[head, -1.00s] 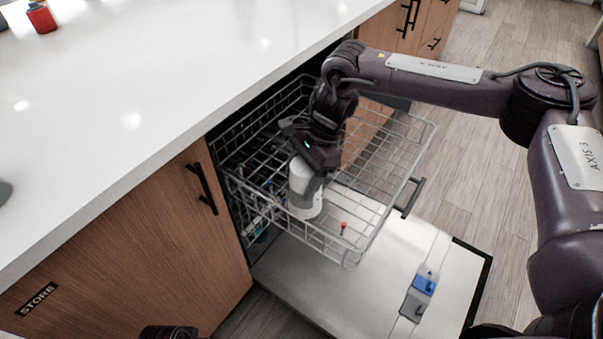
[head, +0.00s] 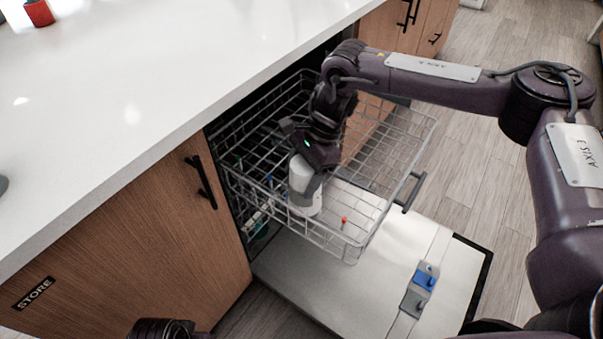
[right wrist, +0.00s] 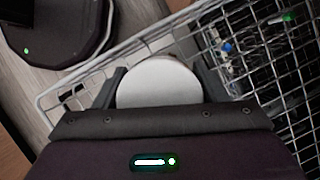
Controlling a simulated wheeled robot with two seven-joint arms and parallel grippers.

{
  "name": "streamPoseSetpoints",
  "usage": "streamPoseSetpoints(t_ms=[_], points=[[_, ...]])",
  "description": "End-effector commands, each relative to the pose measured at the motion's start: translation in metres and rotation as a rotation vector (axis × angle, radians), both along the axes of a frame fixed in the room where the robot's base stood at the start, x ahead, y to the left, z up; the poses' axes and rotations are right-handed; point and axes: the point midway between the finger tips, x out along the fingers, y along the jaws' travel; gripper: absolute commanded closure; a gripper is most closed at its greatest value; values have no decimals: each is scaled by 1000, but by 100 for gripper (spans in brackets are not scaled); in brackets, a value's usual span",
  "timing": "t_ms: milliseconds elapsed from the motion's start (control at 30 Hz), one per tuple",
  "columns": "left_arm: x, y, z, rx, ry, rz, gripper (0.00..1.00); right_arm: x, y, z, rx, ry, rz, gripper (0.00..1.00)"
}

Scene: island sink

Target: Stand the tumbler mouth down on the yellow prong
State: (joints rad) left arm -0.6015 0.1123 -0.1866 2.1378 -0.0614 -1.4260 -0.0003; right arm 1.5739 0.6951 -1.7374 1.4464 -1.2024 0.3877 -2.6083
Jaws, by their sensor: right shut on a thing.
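The white tumbler (head: 303,188) is inside the pulled-out dishwasher rack, upright or nearly so. My right gripper (head: 315,165) is shut on it from above. In the right wrist view a round white end of the tumbler (right wrist: 157,82) faces the camera between the fingers, so its other end points down. I cannot tell whether it touches the rack floor. No yellow prong shows; the tumbler, gripper or rack wires may hide it. A dark part of my left arm's end (head: 165,328) shows at the bottom edge, its jaws not visible.
The wire rack (head: 410,140) surrounds the tumbler. A red prong (head: 343,221) stands right of it; a blue prong (head: 268,178) is left. The open dishwasher door (head: 330,282) lies below. The white counter (head: 150,80) borders the rack on the left.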

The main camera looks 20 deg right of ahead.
Motion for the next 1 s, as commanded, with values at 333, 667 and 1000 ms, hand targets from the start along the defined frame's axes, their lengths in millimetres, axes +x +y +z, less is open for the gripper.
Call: streamPoseSetpoints(t_ms=[333, 667, 1000], points=[[0, 0, -1, 0, 0, 1, 64, 0, 0, -2, 1, -1, 1, 66], [0, 0, -1, 0, 1, 1, 64, 0, 0, -2, 0, -1, 0, 9], [-1, 0, 6, 1, 3, 0, 64, 2, -5, 9, 0, -3, -1, 9]])
